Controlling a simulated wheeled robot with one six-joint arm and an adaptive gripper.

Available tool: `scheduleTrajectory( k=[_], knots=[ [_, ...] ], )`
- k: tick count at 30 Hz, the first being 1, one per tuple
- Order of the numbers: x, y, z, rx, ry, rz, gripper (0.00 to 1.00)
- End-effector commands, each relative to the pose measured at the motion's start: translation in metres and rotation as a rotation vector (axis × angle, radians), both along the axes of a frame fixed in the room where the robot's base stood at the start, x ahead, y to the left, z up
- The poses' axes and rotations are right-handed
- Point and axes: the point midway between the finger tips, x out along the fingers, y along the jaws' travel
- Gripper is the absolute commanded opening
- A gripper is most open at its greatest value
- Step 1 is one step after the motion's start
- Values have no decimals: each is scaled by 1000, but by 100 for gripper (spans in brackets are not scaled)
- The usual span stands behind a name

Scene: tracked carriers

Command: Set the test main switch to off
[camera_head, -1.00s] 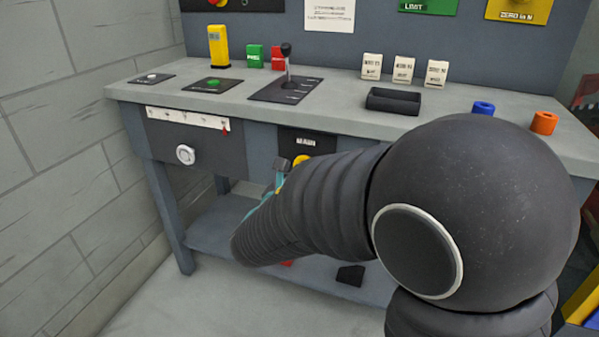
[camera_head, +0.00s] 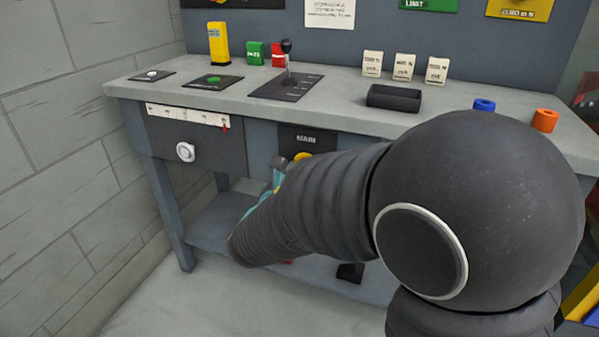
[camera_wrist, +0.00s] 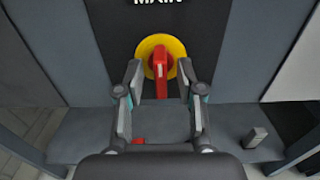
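The main switch shows in the wrist view as a red handle (camera_wrist: 160,72) on a yellow round plate (camera_wrist: 147,46), on a dark panel (camera_wrist: 108,24) lettered MAIN. The handle stands upright in the picture. My gripper (camera_wrist: 160,75) is open, with one finger on each side of the handle and a visible gap on both sides. In the head view the MAIN panel (camera_head: 307,139) is on the bench front, and only an edge of the yellow plate (camera_head: 302,156) shows. My arm hides the red handle and most of my gripper there.
A white knob (camera_head: 185,152) is left of the panel. A lower shelf (camera_wrist: 85,135) lies beneath the switch.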

Motion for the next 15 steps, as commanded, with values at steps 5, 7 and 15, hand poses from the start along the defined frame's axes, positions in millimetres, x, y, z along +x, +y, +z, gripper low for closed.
scheduleTrajectory(
  k=[5,7,15],
  knots=[
    [-27,11,0,0,0,4,38],
    [-40,16,0,0,1,6,38],
    [-84,31,0,-1,1,4,38]
  ],
)
